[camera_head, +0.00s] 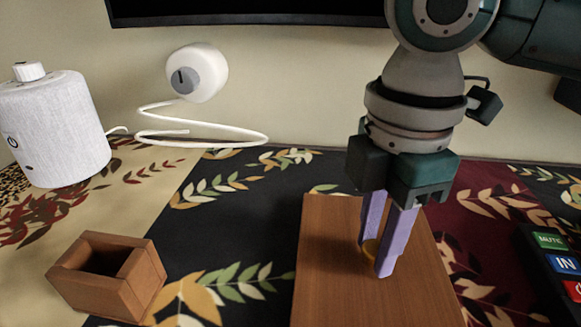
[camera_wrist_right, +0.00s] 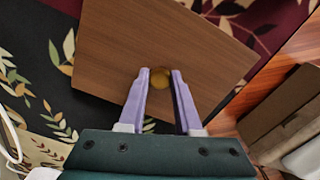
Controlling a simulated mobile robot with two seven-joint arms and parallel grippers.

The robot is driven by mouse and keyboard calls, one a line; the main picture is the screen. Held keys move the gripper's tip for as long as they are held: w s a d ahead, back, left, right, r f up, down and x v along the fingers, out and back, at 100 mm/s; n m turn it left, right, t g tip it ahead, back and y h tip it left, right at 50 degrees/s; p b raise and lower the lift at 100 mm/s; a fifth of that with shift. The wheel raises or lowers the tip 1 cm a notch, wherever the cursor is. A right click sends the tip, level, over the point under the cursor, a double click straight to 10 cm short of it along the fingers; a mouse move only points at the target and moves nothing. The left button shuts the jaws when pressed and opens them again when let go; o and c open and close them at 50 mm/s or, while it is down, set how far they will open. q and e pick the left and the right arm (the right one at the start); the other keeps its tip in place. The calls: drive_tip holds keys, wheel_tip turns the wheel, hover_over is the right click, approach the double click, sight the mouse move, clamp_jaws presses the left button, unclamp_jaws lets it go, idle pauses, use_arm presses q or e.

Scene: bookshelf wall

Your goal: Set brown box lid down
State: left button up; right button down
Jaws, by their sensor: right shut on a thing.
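The wrist view shows the lid (camera_wrist_right: 130,50) and the knob (camera_wrist_right: 160,77) between the fingertips. Whether the lid touches the cloth or hangs just above it, I cannot tell. My left gripper is not in view.
A small open-topped brown wooden holder (camera_head: 106,275) stands left of the lid. A grey speaker (camera_head: 52,125) stands at the far left, with a white camera-like device (camera_head: 197,73) and its cable behind. A dark box with coloured labels (camera_head: 558,262) is at right.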

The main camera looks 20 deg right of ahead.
sight(375, 247)
drive_tip(key=c, duration=0.6)
unclamp_jaws()
